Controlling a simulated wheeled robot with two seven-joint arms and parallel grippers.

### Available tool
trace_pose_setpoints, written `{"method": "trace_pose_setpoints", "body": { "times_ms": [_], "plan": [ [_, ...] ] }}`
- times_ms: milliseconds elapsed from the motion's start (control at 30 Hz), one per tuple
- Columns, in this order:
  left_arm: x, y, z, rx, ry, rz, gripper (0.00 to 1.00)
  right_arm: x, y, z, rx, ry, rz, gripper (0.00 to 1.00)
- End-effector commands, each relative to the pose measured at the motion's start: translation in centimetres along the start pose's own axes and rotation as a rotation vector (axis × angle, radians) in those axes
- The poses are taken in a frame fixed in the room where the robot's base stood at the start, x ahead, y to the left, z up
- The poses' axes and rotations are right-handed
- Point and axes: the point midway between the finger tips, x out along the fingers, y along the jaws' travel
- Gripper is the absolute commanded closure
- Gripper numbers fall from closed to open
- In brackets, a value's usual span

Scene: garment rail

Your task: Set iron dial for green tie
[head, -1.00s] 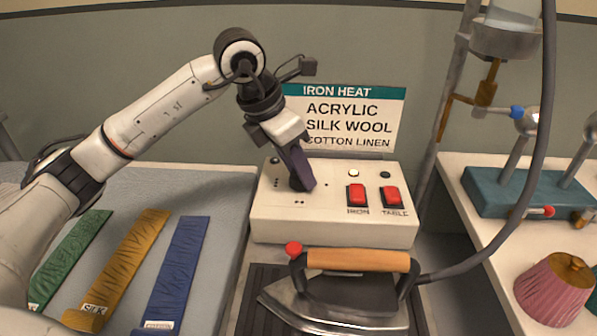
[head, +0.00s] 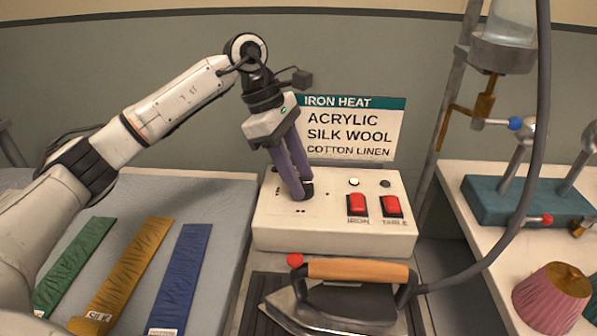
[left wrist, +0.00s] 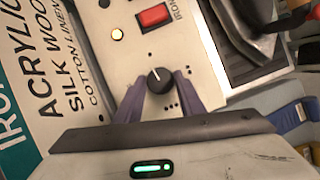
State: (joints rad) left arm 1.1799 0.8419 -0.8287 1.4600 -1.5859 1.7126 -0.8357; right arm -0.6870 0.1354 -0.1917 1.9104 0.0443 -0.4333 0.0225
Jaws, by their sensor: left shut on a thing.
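The iron dial (left wrist: 159,80) is a round black knob with a white pointer line, on the top of the white control box (head: 275,235). Groups of dots surround it. My left gripper (head: 302,192) points down from above, and its purple fingers are shut on the dial, one on each side, as the left wrist view (left wrist: 160,90) shows. The green tie (head: 75,262) lies flat at the far left of the grey board, its label hidden. A yellow tie (head: 130,270) labelled SILK and a blue tie (head: 181,275) lie beside it. My right gripper is out of view.
An iron heat sign (head: 350,128) stands behind the box, listing acrylic, silk, wool, cotton, linen. Red IRON (head: 357,204) and TABLE (head: 391,206) switches sit right of the dial. The iron (head: 345,298) rests in front, its cord rising at right. A pink pleated object (head: 552,297) stands right.

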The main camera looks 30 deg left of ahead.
Motion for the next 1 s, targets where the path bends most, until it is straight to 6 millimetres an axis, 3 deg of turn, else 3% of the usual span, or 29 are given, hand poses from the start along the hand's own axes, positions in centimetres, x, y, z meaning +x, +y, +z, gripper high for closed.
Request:
{"method": "trace_pose_setpoints", "body": {
  "times_ms": [300, 833, 867, 933, 1000],
  "plan": [
    [-0.13, 0.15, 0.07, 0.109, 0.0, -0.042, 0.87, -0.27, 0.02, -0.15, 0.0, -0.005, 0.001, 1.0],
    [-0.05, 0.14, 0.02, 0.129, 0.001, -0.051, 0.87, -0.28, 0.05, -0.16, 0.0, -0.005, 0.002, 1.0],
    [-0.05, 0.14, 0.02, 0.129, 0.001, -0.051, 0.61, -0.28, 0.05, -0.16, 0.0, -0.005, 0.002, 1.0],
    [-0.05, 0.14, 0.02, 0.128, 0.001, -0.051, 0.49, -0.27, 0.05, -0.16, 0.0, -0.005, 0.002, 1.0],
    [-0.04, 0.13, 0.01, 0.128, 0.001, -0.051, 0.46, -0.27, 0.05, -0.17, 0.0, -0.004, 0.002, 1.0]
  ]
}}
